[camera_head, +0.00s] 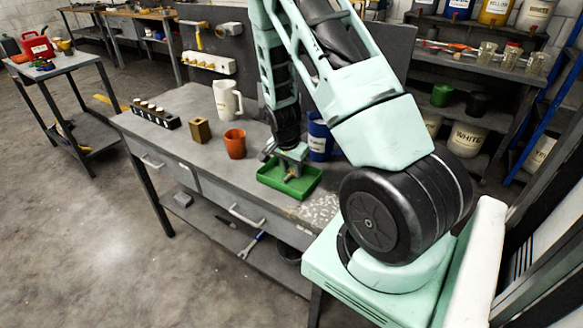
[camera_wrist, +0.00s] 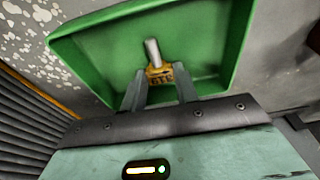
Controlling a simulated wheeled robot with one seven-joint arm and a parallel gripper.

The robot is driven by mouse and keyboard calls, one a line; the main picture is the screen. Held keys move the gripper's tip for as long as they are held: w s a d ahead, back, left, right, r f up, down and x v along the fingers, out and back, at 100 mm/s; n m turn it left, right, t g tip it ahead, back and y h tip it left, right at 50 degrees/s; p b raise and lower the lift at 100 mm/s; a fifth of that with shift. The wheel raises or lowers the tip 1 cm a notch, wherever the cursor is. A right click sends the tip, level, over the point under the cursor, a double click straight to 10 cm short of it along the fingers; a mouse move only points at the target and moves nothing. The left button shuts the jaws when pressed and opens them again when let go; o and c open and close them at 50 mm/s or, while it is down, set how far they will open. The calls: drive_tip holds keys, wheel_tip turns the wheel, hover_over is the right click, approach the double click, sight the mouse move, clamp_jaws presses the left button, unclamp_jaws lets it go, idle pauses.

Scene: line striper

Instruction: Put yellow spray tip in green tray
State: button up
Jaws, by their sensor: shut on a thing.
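The green tray (camera_head: 289,184) sits on the grey workbench, near its front edge. It fills the upper part of the wrist view (camera_wrist: 110,55). My gripper (camera_head: 290,172) is over the tray and points down into it. In the wrist view my gripper (camera_wrist: 159,88) has its fingers shut on the yellow spray tip (camera_wrist: 160,72), which has a grey stem and dark lettering. The tip shows against the tray's inside. I cannot tell whether it touches the tray floor. In the head view the tip is too small to make out clearly.
An orange cup (camera_head: 235,144), a brass-coloured block (camera_head: 201,130), a white pitcher (camera_head: 227,101) and a dark rack (camera_head: 155,115) stand left of the tray. A blue can (camera_head: 320,137) stands close behind it. The bench front left is clear.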

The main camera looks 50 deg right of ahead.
drive_tip(key=o, duration=1)
drive_tip(key=shift+f, duration=0.15)
wheel_tip(320, 180, up, 12)
drive_tip(key=a+b, duration=0.2)
drive_tip(key=a+r+n+y, duration=0.3)
drive_tip(key=a+n, duration=0.7)
drive_tip(key=a, duration=1.2)
drive_tip(key=s+a+r+n, duration=0.2)
drive_tip(key=s+a+n, duration=0.3)
drive_tip(key=s+a, duration=0.1)
drive_tip(key=s+a+r+n, duration=0.2)
drive_tip(key=s+a+n, duration=0.3)
drive_tip(key=s+a, duration=0.1)
drive_tip(key=s+a+r+n, duration=0.1)
drive_tip(key=s+a+n, duration=0.3)
drive_tip(key=s+a, duration=0.2)
drive_tip(key=shift+s+r+n, duration=0.15)
drive_tip(key=shift+r+n, duration=0.25)
